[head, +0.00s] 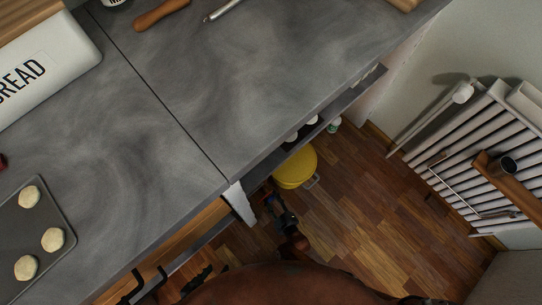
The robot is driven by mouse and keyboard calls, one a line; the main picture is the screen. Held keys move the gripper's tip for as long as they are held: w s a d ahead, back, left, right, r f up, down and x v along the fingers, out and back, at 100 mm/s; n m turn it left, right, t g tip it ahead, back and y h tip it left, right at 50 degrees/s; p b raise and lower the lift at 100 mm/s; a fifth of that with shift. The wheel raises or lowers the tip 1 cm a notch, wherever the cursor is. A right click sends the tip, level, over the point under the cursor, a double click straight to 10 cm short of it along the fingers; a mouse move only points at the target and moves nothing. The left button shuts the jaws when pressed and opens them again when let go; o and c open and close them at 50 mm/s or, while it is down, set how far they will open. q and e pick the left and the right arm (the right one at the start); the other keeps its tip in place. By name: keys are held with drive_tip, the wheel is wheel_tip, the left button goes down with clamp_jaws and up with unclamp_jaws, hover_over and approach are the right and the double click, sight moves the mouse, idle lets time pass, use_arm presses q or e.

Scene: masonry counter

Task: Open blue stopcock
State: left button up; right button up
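A small dark fitting with a blue part (287,219) and reddish-orange bits shows low beside the counter's open end, above the wood floor. It is too small to tell whether this is the blue stopcock or how its handle is turned. Dark pieces at the bottom left look like my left gripper (197,282). They are below and left of the blue part and apart from it. Its fingers are too dark and partly hidden to read. My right gripper is not clearly in view.
The grey counter (150,130) fills the left, its edge overhanging the fitting. A yellow bucket (295,168) stands near the fitting under the counter. A white radiator (475,160) is at right. The wood floor (365,200) between is clear. A baking tray (62,262) holds dough pieces.

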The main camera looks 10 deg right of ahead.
drive_tip(key=shift+f, duration=0.1)
drive_tip(key=o, duration=1.1)
drive_tip(key=shift+w+d+r+m+g+y+p, duration=0.15)
drive_tip(key=shift+r+m+g+y+p, duration=0.15)
drive_tip(key=shift+m+g+y+p, duration=0.35)
drive_tip(key=shift+m, duration=0.65)
drive_tip(key=shift+f+m+g+y, duration=0.1)
drive_tip(key=shift+m+g+y, duration=0.5)
drive_tip(key=shift+m, duration=0.5)
